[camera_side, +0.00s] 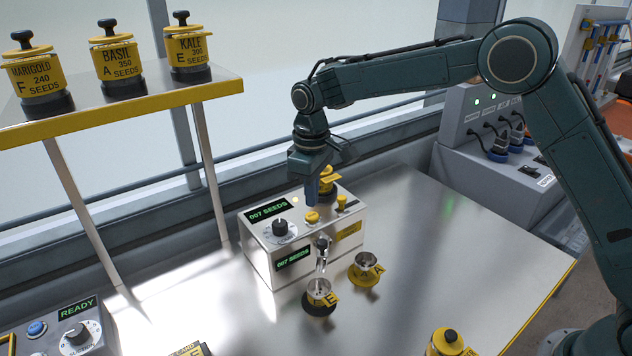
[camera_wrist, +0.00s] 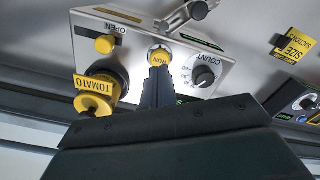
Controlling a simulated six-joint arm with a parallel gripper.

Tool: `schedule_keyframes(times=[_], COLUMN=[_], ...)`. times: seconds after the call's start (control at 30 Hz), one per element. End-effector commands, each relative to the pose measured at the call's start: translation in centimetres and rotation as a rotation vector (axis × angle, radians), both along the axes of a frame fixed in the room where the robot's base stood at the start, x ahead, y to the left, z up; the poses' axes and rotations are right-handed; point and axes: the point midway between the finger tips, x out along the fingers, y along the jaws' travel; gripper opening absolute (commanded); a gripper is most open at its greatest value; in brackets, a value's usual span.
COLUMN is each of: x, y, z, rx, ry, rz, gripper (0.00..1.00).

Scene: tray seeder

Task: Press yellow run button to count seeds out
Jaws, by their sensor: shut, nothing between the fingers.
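The counter box (camera_side: 268,245) stands on the steel bench with the yellow run button (camera_side: 312,216) on its top; the button, marked RUN, also shows in the wrist view (camera_wrist: 160,55). My gripper (camera_side: 312,203) is shut and empty, pointing down with its fingertips at or just above the button. Whether they touch it I cannot tell. In the wrist view the fingertips (camera_wrist: 158,70) overlap the button's near edge. Both green displays (camera_side: 268,210) (camera_side: 293,258) read 007 SEEDS. A cup marked E (camera_side: 320,290) sits below the box's spout (camera_side: 321,256).
The COUNT knob (camera_wrist: 205,76), the yellow OPEN control (camera_wrist: 105,44) and the yellow TOMATO jar (camera_wrist: 98,88) are close around my fingers. A cup marked A (camera_side: 366,268) stands right of cup E. Seed jars stand on a raised shelf (camera_side: 140,106) at left.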

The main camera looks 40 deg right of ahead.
Motion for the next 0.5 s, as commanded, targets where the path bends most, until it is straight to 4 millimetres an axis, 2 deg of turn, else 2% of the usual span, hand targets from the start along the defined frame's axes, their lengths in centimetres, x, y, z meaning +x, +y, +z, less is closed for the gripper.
schedule_keyframes(times=[0.5], x=[0.0], y=[0.0], z=[3.0], rx=[0.000], ry=[-0.002], rz=[0.000], gripper=[0.00])
